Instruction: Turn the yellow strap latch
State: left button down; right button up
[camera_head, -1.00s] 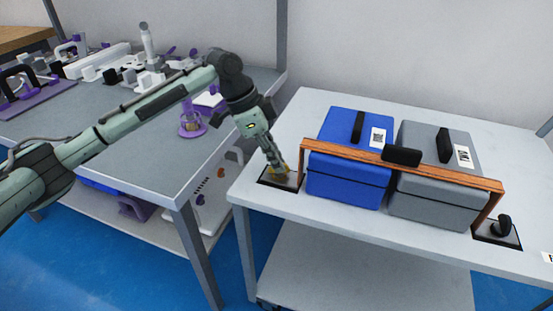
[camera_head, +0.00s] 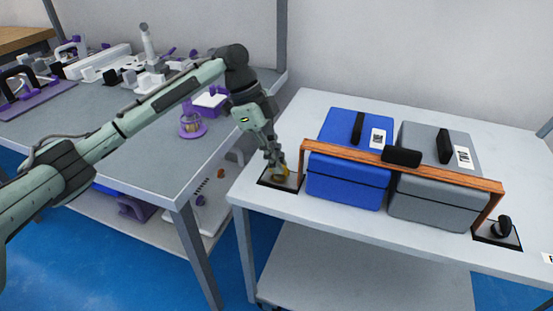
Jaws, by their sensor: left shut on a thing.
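The yellow strap latch (camera_head: 285,174) sits on a black base plate (camera_head: 279,183) at the left end of the wooden strap (camera_head: 345,154). My left gripper (camera_head: 279,168) comes down on it from above and is shut on it. The fingers hide most of the latch, so its exact angle cannot be told. The strap runs across the fronts of a blue box (camera_head: 345,187) and a grey box (camera_head: 432,203). My right gripper is not in view.
A black knob (camera_head: 503,226) on a plate stands at the strap's right end. A black handle (camera_head: 401,157) sits mid-strap. The left table (camera_head: 130,150) holds purple and white parts. The front strip of the white table (camera_head: 350,228) is clear.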

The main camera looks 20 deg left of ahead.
pick_arm(q)
jog(key=shift+r, duration=0.1)
jog(key=c, duration=1.6)
grip_release()
jog(key=shift+c, duration=0.2)
jog(key=v, duration=1.2)
